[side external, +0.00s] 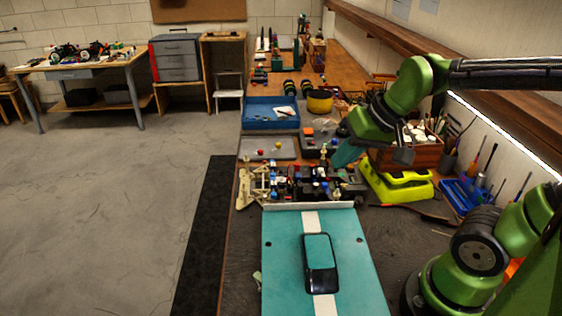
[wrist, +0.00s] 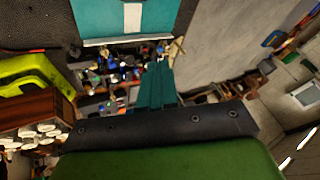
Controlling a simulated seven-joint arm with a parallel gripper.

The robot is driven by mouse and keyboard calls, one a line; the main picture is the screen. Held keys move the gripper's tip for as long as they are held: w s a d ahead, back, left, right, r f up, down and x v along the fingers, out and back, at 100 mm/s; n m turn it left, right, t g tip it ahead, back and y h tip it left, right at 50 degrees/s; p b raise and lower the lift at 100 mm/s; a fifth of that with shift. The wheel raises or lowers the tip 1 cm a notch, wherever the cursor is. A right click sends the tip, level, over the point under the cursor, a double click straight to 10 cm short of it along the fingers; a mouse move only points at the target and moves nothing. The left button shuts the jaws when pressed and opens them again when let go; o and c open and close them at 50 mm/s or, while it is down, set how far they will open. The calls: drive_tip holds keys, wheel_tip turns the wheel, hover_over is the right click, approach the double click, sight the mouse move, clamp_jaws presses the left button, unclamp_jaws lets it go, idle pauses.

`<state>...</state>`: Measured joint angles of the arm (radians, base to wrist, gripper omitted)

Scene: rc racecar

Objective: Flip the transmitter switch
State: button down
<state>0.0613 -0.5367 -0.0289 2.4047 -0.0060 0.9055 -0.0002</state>
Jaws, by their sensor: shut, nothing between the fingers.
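My gripper (side external: 343,156) is above the right rear part of the open car chassis (side external: 310,185), its teal fingers together and empty. In the wrist view the closed fingers (wrist: 160,66) point toward the chassis electronics (wrist: 118,66), a cluster of small blue, red, black and white parts. I cannot pick out the transmitter or its switch for certain among these small parts. Whether the fingertips touch anything is unclear. The teal car body (side external: 285,245) with a white stripe and dark cockpit (side external: 320,265) is in front of the chassis.
A yellow-green case (side external: 397,186) stands right of the chassis, with a wooden box of pale-topped items (side external: 415,154) behind it. A grey tray (side external: 268,148) and a blue tray (side external: 271,112) are behind the chassis. A blue tool holder (side external: 470,190) is at the right wall.

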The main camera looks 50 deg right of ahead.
drive_tip(key=w+d+f+m+g+h, duration=0.1)
drive_tip(key=w+d+f, duration=0.1)
drive_tip(key=w+d, duration=1)
drive_tip(key=w+d+f+m+g+h, duration=0.2)
drive_tip(key=w+d, duration=1.1)
drive_tip(key=d, duration=0.2)
drive_tip(key=shift+w+d+f+m, duration=0.15)
drive_tip(key=shift+d+f+m, duration=0.05)
drive_tip(key=shift+d+m, duration=0.1)
drive_tip(key=shift+a, duration=0.1)
hover_over(310, 142)
drive_tip(key=s, duration=0.1)
drive_tip(key=f, duration=1.2)
drive_tip(key=shift+s+a, duration=0.15)
drive_tip(key=shift+a, duration=0.05)
drive_tip(key=shift+a+f, duration=0.1)
drive_tip(key=shift+f, duration=0.65)
